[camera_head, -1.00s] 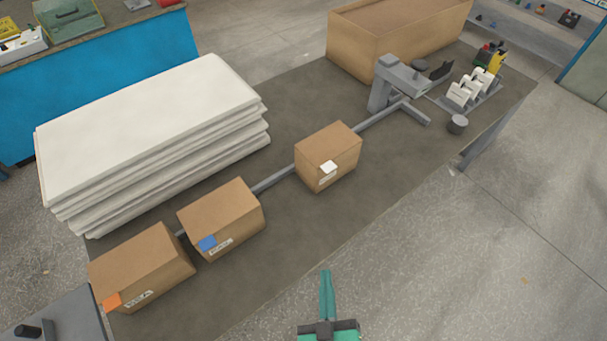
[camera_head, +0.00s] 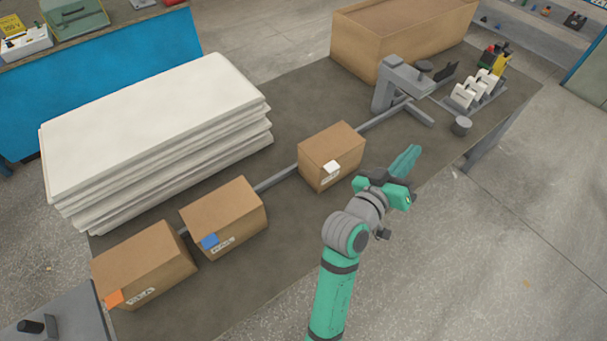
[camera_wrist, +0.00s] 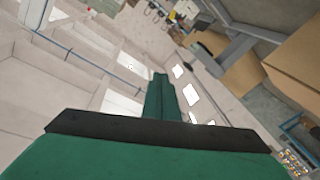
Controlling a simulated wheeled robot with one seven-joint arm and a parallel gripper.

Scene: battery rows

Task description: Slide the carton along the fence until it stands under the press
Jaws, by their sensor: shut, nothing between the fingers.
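Three brown cartons stand along the grey fence (camera_head: 276,179) on the dark table. The carton with a white label (camera_head: 331,155) stands nearest the press. The carton with a blue label (camera_head: 223,215) is left of it, and the carton with an orange label (camera_head: 145,264) is farthest left. The grey press (camera_head: 398,84) stands by the fence's far end, with no carton under it. My gripper (camera_head: 411,153) is shut and empty, right of the white-label carton and apart from it. Its closed fingers also show in the wrist view (camera_wrist: 162,97).
A stack of white sheets (camera_head: 150,135) lies behind the fence at left. A large open brown box (camera_head: 375,50) stands behind the press. A small grey cylinder (camera_head: 461,126) and a rack of white rolls (camera_head: 476,92) are right of the press. The table's front strip is clear.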

